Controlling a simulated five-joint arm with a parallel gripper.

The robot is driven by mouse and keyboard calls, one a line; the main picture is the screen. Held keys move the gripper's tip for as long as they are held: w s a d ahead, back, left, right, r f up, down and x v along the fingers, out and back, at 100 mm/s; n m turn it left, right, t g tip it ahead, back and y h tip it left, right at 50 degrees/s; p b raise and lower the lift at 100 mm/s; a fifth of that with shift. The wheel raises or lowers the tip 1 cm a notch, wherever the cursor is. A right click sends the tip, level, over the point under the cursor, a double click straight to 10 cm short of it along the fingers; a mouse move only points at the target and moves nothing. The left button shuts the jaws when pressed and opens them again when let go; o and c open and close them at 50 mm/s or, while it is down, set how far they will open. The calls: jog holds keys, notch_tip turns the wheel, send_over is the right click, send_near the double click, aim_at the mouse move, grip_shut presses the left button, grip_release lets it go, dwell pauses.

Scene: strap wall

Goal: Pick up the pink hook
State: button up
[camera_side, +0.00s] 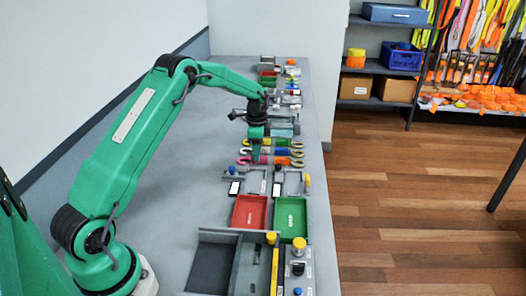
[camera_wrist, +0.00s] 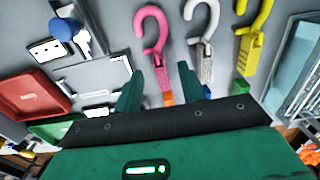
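The pink hook (camera_wrist: 153,32) lies flat on the grey surface in the wrist view, its curve towards the top of the picture and an orange end at the bottom. My gripper (camera_wrist: 160,68) is open, with one finger on each side of the hook's shank. No contact between the fingers and the hook shows, and their height above it is hard to judge.
A white hook (camera_wrist: 205,40) and a yellow hook (camera_wrist: 250,50) lie to the right of the pink one. A red tray (camera_wrist: 30,95) is at the left. In the side view, a green tray (camera_side: 291,218) and several grey fixtures line the bench (camera_side: 185,150); its left part is mostly clear.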

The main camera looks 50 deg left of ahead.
jog(key=shift+f, duration=1.2)
grip_shut()
